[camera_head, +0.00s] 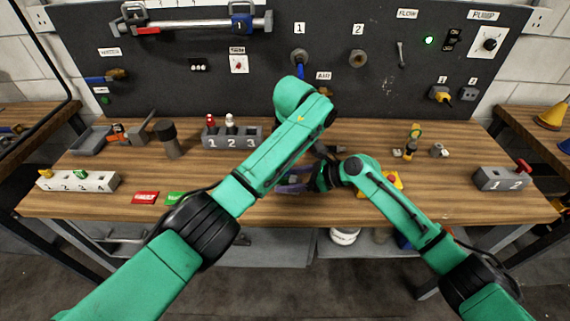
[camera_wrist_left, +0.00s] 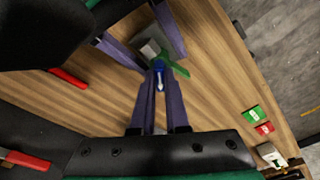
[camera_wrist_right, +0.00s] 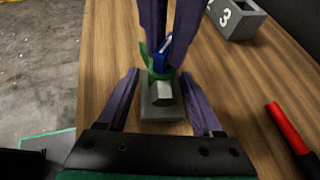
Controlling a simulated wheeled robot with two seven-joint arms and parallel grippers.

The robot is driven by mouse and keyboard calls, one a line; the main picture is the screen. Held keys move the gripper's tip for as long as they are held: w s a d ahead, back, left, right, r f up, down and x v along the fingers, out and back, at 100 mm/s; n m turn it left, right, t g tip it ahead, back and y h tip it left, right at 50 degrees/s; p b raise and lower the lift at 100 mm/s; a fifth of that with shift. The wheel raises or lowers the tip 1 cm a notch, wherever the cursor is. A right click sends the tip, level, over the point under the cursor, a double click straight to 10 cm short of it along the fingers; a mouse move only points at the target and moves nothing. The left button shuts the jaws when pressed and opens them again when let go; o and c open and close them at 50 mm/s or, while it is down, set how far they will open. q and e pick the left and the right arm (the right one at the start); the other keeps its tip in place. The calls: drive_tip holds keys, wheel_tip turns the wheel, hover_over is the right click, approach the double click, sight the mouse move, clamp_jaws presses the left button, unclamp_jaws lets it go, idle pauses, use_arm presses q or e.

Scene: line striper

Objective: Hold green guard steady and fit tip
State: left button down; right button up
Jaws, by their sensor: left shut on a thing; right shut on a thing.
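The green guard (camera_wrist_right: 160,72) stands on a grey block (camera_wrist_right: 158,112) in the right wrist view. It also shows in the left wrist view (camera_wrist_left: 178,70) as a green bar. In the head view my arms hide the guard and tip, and only purple fingers (camera_head: 293,180) show.
A grey block numbered 1 to 3 (camera_head: 232,138) holds a red and a white piece. A white numbered block (camera_head: 78,182) stands left, near red (camera_head: 145,198) and green (camera_head: 176,198) plates. A yellow item (camera_head: 394,180) lies behind my right arm. A grey rack (camera_head: 500,180) stands far right.

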use_arm(q)
drive_tip(key=n, duration=0.6)
drive_tip(key=shift+a+f+g, duration=0.1)
drive_tip(key=shift+f+g, duration=0.05)
drive_tip(key=shift+g, duration=0.25)
use_arm(e)
drive_tip(key=shift+d+f, duration=0.1)
use_arm(q)
drive_tip(key=shift+c, duration=1.4)
unclamp_jaws()
drive_tip(key=shift+s+d+r, duration=0.1)
drive_tip(key=shift+d+r, duration=0.05)
drive_tip(key=shift+r, duration=1.05)
drive_tip(key=shift+w+d+r, duration=0.1)
drive_tip(key=shift+d+r, duration=0.1)
drive_tip(key=shift+r, duration=1)
drive_tip(key=shift+s+d+r, duration=0.1)
drive_tip(key=shift+d+r, duration=0.05)
drive_tip(key=shift+r, duration=1.05)
